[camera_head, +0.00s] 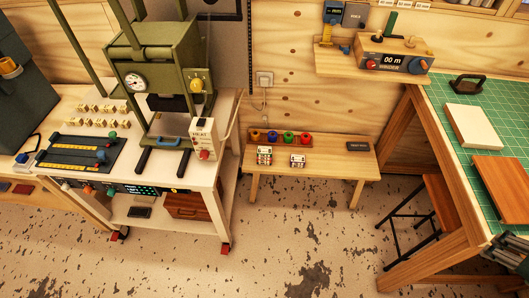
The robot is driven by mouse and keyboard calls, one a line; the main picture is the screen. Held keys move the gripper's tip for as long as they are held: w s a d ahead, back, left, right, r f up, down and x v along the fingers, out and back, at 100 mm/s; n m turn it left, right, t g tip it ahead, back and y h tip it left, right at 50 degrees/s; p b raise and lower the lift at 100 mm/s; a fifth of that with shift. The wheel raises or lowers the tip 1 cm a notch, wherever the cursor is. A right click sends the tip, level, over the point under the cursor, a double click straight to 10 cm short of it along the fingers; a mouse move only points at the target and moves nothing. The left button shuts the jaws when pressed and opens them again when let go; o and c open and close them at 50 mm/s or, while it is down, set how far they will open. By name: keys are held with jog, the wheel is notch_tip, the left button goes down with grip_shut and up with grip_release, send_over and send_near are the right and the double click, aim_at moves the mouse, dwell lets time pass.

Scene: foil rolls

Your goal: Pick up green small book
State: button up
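I cannot pick out a green small book with certainty. A white book-like block (474,126) and a brown one (502,184) lie on the green mat (461,96) of the right table. Two small flat items, one dark red (24,189) and one dark (4,186), lie on a low wooden surface at the far left, too small to identify.
An olive green press (157,70) stands on a white wheeled bench (210,150) at left. A low wooden bench (322,147) against the wall holds coloured spools (288,137). A stool (437,200) stands beside the right table. The floor between is clear.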

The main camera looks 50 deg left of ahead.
jog(key=w+a+r+m+g+y, duration=0.1)
jog(key=w+a+r+m+g, duration=0.15)
jog(key=w+a, duration=1.6)
jog(key=w+a+f+m+g, duration=0.1)
jog(key=w+a+f, duration=0.15)
jog(key=a, duration=0.55)
jog(key=w+a+f+p, duration=0.1)
jog(key=w+a+f, duration=0.15)
jog(key=a, duration=0.65)
jog(key=w+a+f+m+g, duration=0.1)
jog(key=a+f, duration=0.3)
jog(key=a, duration=0.4)
jog(key=s+a+f+m+g, duration=0.1)
jog(key=a+f, duration=0.6)
jog(key=a, duration=0.4)
jog(key=s+a+f, duration=0.2)
jog(key=a+f, duration=0.6)
jog(key=a, duration=0.4)
jog(key=s+a+f+m, duration=0.1)
jog(key=s+a+f, duration=0.3)
jog(key=a+f, duration=0.3)
jog(key=s+a+f+m+g+h, duration=0.1)
jog(key=s+a+f, duration=0.3)
jog(key=a+f, duration=0.3)
jog(key=s+a+f+m, duration=0.1)
jog(key=s+a+f, duration=0.4)
jog(key=f, duration=0.5)
jog(key=shift+a+b, duration=0.4)
jog(key=shift+a, duration=1)
jog(key=shift+s+a+f, duration=0.1)
